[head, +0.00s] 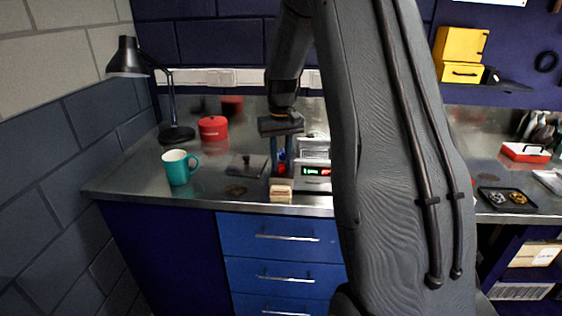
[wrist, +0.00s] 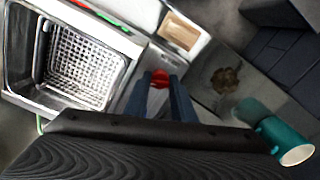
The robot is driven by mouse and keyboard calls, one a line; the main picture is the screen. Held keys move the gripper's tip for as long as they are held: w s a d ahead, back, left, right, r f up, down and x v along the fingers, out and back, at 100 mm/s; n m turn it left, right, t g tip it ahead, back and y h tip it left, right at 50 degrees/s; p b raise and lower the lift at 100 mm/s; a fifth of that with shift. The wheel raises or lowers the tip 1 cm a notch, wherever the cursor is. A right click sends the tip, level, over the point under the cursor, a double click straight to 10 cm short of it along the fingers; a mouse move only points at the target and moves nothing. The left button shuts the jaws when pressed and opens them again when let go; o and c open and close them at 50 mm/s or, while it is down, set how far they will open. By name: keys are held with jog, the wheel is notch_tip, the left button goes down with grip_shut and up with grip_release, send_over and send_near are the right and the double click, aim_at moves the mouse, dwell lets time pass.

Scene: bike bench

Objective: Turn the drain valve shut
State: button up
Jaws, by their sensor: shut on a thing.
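The drain valve is a small red handle at the side of the metal tank unit (head: 313,178). In the wrist view the red valve handle (wrist: 160,77) sits between my two blue-grey fingertips. My gripper (head: 280,170) points down beside the tank and is shut on the handle; it also shows in the wrist view (wrist: 161,84). A bit of red shows between the fingers in the head view. The fingers partly cover the valve, and its exact angle is hard to tell. The tank (wrist: 125,80) holds a wire mesh basket (wrist: 85,65).
A small tan box (head: 281,191) stands at the bench's front edge by my gripper. A teal mug (head: 177,168), a red tin (head: 213,128) and a black lamp (head: 172,105) stand to the left. A brown stain (head: 236,190) marks the metal bench top.

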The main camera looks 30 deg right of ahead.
jog(key=n+p, duration=0.2)
jog(key=n, duration=0.4)
jog(key=shift+r+n, duration=0.15)
jog(key=shift+n, duration=0.25)
jog(key=n+p, duration=0.1)
jog(key=n, duration=0.5)
jog(key=shift+w, duration=0.1)
dwell(0.4)
jog(key=o, duration=0.8)
jog(key=shift+a, duration=0.1)
notch_tip(320, 180, up, 8)
jog(key=shift+f+b, duration=0.15)
jog(key=shift+b, duration=1.05)
